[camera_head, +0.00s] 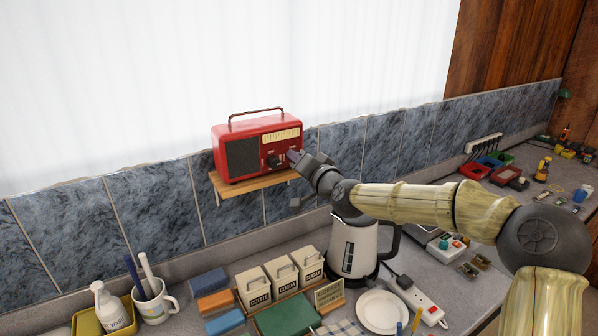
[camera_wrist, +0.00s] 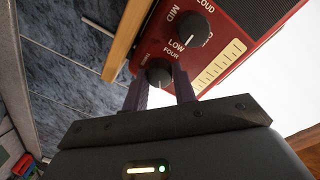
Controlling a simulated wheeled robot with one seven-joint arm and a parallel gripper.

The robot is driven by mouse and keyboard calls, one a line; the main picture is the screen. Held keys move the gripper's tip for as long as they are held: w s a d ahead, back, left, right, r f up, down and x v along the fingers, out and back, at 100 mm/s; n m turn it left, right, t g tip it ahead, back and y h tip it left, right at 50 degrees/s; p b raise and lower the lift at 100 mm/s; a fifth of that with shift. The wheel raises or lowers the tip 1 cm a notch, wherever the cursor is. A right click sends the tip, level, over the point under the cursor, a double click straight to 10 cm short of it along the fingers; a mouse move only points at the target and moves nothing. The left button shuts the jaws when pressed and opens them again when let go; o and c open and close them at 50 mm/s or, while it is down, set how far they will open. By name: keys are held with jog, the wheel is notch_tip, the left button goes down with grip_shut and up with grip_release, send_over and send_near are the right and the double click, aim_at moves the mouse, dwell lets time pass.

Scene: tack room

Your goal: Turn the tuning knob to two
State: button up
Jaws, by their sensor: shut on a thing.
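The red radio (camera_head: 258,128) stands on a small wooden shelf (camera_head: 243,187) on the tiled wall. My gripper (camera_head: 295,156) reaches its front from the right and covers the right-hand knob in the head view. In the wrist view my gripper's fingers (camera_wrist: 160,82) are shut on that dark round tuning knob (camera_wrist: 159,71), one on each side. The word "FOUR" shows beside it; its other marks are partly hidden, and I cannot read its setting. A second black knob (camera_wrist: 195,27), with a white pointer line, sits beside it near "LOW", "MID" and "LOUD".
Below on the counter stand a white kettle (camera_head: 356,247), lidded canisters (camera_head: 281,276), a mug (camera_head: 155,304) with pens and a white plate (camera_head: 380,311). A power strip (camera_head: 419,301) lies at right. The kettle stands beneath my forearm.

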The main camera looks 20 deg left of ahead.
jog(key=shift+w+m+b, duration=0.1)
jog(key=shift+m+b, duration=2.4)
jog(key=shift+m, duration=0.9)
jog(key=o, duration=1)
jog(key=shift+d, duration=0.1)
jog(key=shift+d, duration=0.1)
jog(key=b+v, duration=0.5)
jog(key=v, duration=1.2)
